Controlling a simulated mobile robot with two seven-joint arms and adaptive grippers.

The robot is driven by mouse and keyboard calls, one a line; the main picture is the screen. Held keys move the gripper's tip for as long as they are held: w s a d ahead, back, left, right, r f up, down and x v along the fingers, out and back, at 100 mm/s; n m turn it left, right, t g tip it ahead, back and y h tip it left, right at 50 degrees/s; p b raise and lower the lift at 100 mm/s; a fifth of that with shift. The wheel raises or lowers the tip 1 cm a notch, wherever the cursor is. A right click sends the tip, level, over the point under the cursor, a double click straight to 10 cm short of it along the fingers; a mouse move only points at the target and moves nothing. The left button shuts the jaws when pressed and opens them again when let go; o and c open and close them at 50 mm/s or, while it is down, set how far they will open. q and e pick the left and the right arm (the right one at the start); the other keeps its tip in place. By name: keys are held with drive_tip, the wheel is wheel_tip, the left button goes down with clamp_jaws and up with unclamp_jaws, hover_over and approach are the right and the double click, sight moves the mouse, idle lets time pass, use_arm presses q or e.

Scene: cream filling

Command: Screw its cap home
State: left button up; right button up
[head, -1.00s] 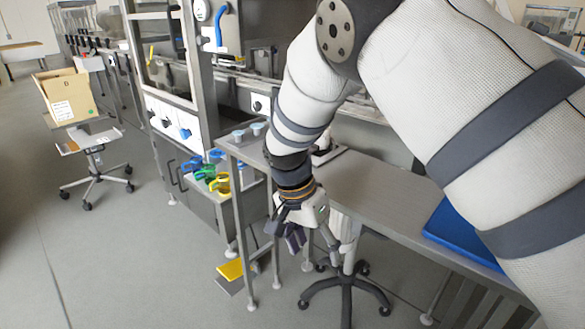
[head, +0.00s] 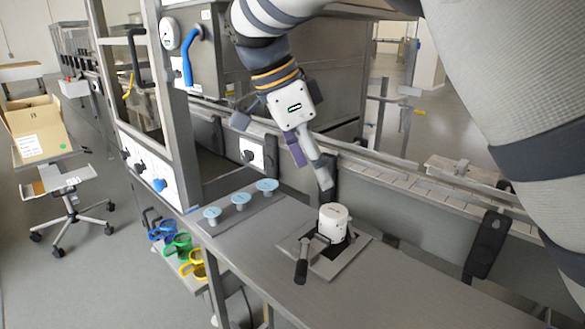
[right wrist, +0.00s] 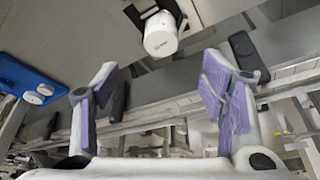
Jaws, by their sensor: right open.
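A white jar (head: 333,222) stands upright in a clamp fixture (head: 325,258) with a black handle (head: 301,268) on the steel table. I cannot tell whether its pale top is a cap. Several light blue round pieces, cap-like, sit on short stands at the table's left, one of them nearest the jar (head: 267,185). My right gripper (head: 308,162) is open and empty, above and behind the jar and apart from it. In the right wrist view the jar (right wrist: 160,36) lies beyond the open fingers (right wrist: 160,80). My left gripper is not in view.
A conveyor rail (head: 400,190) runs behind the table. A machine with a blue handle (head: 192,55) stands at the left. A blue tray (right wrist: 22,75) shows in the right wrist view. The table's front right is clear.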

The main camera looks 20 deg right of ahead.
sight(333, 210)
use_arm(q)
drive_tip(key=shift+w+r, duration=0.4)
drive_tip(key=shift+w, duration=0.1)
use_arm(e)
drive_tip(key=x, duration=0.9)
drive_tip(key=shift+d+f, duration=0.1)
drive_tip(key=shift+f, duration=0.1)
drive_tip(key=shift+w, duration=0.1)
drive_tip(key=c, duration=1.2)
drive_tip(key=o, duration=0.4)
drive_tip(key=c, duration=0.4)
drive_tip(key=shift+o, duration=0.2)
drive_tip(key=shift+w+f+m+g, duration=0.1)
drive_tip(key=shift+f+m+g, duration=0.15)
drive_tip(key=shift+m, duration=0.45)
drive_tip(key=m+g+b, duration=0.1)
drive_tip(key=m, duration=0.2)
drive_tip(key=shift+y, duration=0.4)
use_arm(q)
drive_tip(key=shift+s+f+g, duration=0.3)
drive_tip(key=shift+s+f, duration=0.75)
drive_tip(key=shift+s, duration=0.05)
use_arm(e)
drive_tip(key=shift+r+m+g, duration=0.2)
drive_tip(key=shift+m+g, duration=0.05)
drive_tip(key=shift+m, duration=0.35)
